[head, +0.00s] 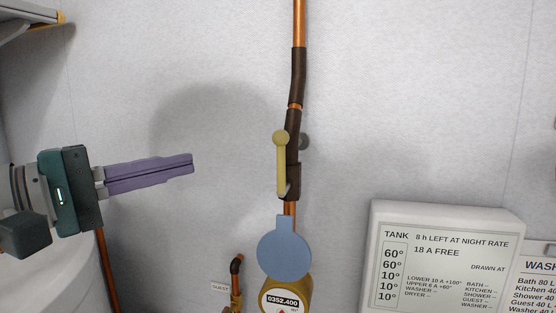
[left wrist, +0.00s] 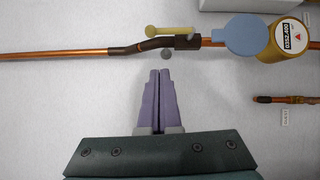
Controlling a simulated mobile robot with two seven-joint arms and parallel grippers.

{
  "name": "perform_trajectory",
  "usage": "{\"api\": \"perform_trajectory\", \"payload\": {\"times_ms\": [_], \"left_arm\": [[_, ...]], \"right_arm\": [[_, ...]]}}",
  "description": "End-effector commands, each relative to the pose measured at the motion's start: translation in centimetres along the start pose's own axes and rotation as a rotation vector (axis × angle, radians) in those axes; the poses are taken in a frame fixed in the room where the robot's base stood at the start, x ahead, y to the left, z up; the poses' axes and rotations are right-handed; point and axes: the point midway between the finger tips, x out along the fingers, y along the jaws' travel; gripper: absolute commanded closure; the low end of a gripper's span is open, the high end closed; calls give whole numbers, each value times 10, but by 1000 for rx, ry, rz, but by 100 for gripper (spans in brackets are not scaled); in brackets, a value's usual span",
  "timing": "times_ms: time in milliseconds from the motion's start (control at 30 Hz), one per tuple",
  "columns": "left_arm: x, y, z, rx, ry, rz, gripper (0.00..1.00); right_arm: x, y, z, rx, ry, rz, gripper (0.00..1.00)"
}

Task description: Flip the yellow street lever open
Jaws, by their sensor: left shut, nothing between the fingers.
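The yellow lever (head: 282,165) sits on a dark brown valve section of the copper pipe in the head view. Its round knob is at the top and its arm hangs down along the pipe. In the left wrist view the lever (left wrist: 170,30) lies alongside the pipe, beyond the fingertips. My left gripper (head: 191,163) is shut and empty, to the left of the lever and apart from it. Its purple fingers also show in the left wrist view (left wrist: 159,72), pointing toward the pipe. My right gripper is in neither view.
A blue disc (head: 285,252) and a brass meter (head: 286,297) sit on the pipe below the lever. A small grey knob (head: 304,142) is just right of the pipe. A white tank panel (head: 440,260) stands at lower right. The wall between gripper and lever is clear.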

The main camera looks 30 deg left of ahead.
Motion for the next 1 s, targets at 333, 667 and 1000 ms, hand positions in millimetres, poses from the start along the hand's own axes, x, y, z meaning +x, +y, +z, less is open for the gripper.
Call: {"api": "perform_trajectory", "payload": {"times_ms": [333, 667, 1000], "left_arm": [[-21, 1, 0, 0, 0, -1, 100], [-22, 1, 0, 1, 0, 0, 100], [-24, -12, 4, 38, 4, -41, 100]], "right_arm": [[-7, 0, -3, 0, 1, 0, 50], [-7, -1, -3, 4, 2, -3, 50], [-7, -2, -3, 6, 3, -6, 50]]}}
